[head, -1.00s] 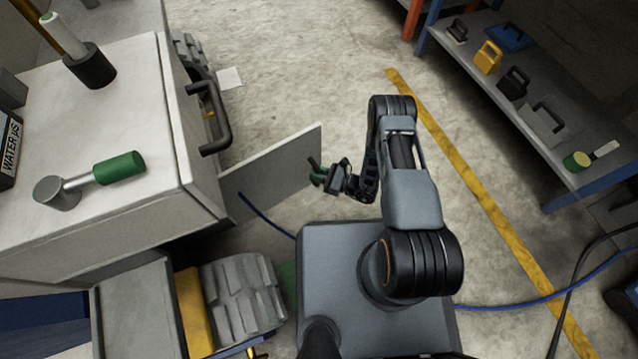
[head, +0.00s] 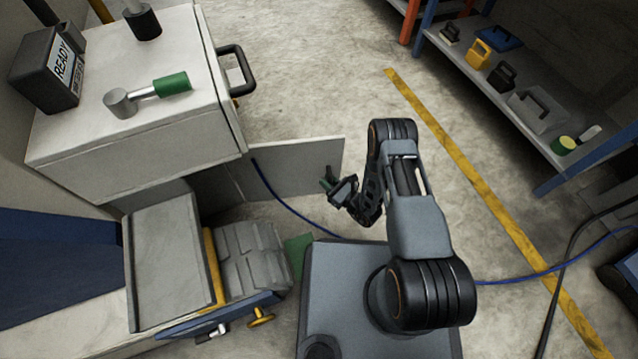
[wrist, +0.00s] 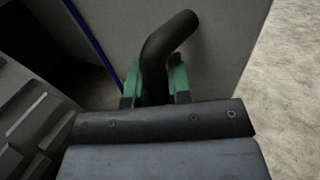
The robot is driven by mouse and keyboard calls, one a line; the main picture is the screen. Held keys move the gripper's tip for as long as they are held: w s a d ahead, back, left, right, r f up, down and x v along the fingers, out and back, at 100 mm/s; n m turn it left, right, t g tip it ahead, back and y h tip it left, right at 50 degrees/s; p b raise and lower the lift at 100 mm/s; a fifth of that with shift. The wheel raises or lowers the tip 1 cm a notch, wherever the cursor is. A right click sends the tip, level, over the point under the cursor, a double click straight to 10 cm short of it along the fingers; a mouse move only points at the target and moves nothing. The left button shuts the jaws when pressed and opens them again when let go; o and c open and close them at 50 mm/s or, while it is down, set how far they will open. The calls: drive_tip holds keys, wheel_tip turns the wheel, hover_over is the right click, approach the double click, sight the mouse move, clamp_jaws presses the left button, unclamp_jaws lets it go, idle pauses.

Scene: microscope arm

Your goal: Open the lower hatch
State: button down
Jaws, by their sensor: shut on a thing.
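The lower hatch (head: 298,168) is a flat grey panel standing swung out from the lower part of the white cabinet (head: 140,150). My gripper (head: 328,184) is at the outer end of the hatch. In the wrist view, the green-padded fingers of my gripper (wrist: 155,85) are on both sides of a bent black handle (wrist: 168,42) on the hatch panel (wrist: 225,45), shut on it. The lower part of the handle is hidden behind the gripper body.
A blue cable (head: 285,203) runs from the cabinet past the hatch. A grey ribbed block (head: 250,258) stands left of my base. A shelf (head: 490,75) with tool cases is at the right. The floor beyond the hatch is clear.

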drive_tip(key=shift+s+d+f+m+t+h, duration=0.15)
drive_tip(key=shift+d+m+t+h, duration=0.15)
drive_tip(key=shift+d, duration=0.35)
drive_tip(key=c, duration=1.3)
unclamp_jaws()
drive_tip(key=shift+c, duration=0.2)
drive_tip(key=shift+o, duration=1.3)
drive_tip(key=shift+a, duration=0.2)
